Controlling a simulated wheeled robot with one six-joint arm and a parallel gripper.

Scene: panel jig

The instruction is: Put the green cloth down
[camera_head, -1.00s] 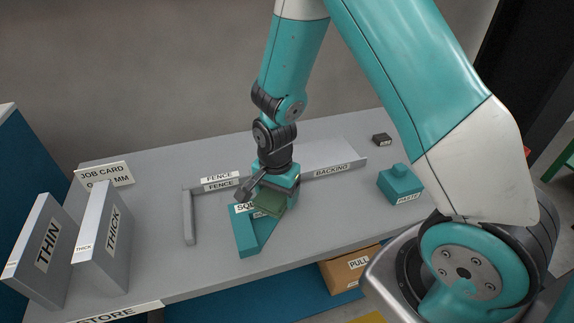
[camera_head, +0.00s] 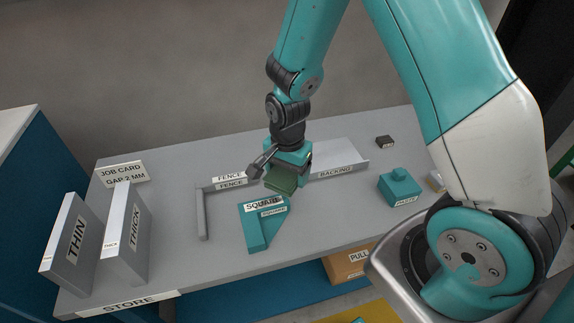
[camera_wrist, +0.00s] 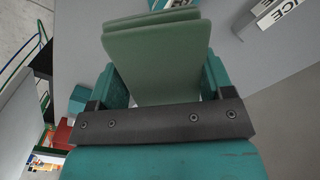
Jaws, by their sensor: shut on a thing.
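My gripper (camera_head: 283,178) is shut on the green cloth (camera_head: 280,186), a folded dull-green pad. It is above the grey table (camera_head: 330,215), just behind the teal square (camera_head: 258,230). In the wrist view the cloth (camera_wrist: 155,60) sits between the two teal fingers of my gripper (camera_wrist: 160,85), with its layers showing at the far edge. The cloth hides part of the table and the square in that view. How high it is above the table I cannot tell exactly.
The thin (camera_head: 70,240) and thick (camera_head: 127,235) panels stand at the left. The teal paste holder (camera_head: 400,187) and a small dark block (camera_head: 384,141) are at the right. Table surface right of the square is clear.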

